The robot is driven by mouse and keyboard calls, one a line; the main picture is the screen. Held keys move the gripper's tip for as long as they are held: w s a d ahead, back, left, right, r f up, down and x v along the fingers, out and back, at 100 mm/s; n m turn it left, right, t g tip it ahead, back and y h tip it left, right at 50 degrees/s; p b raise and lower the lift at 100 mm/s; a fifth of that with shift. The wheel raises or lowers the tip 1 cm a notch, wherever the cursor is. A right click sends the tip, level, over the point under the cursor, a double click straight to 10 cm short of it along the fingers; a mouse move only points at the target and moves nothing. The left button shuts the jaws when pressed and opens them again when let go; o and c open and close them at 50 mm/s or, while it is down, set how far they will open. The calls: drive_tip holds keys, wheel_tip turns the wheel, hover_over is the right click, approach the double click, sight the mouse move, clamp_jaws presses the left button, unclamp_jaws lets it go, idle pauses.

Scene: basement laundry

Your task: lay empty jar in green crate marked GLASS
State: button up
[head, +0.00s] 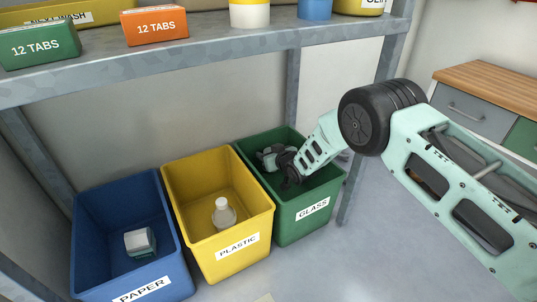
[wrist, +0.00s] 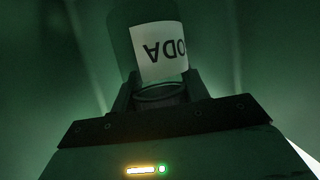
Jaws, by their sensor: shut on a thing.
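The jar (wrist: 158,50) shows in the wrist view, with a white label reading "ODA" upside down and a ring-like neck at my gripper. My gripper (wrist: 165,88) is shut on the jar at that neck end. In the head view my gripper (head: 284,164) is down inside the green crate (head: 313,222) marked GLASS, at the right of the row. The jar cannot be made out clearly there. The wrist view is dark green all round, and I cannot tell whether the jar touches the crate floor.
A blue crate (head: 90,235) marked PAPER holds a small box (head: 139,242). A metal shelf (head: 200,63) with boxes and tubs overhangs the crates. A wooden-topped cabinet (head: 490,85) stands at right.

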drive_tip(key=shift+f, duration=0.5)
drive_tip(key=o, duration=1.1)
drive_tip(key=shift+c, duration=0.2)
drive_tip(key=shift+r, duration=0.3)
drive_tip(key=p+v, duration=0.5)
drive_tip(key=v, duration=0.2)
drive_tip(key=shift+s+d+r+p, duration=0.15)
drive_tip(key=shift+d+r+p, duration=0.05)
drive_tip(key=shift+r+p, duration=0.25)
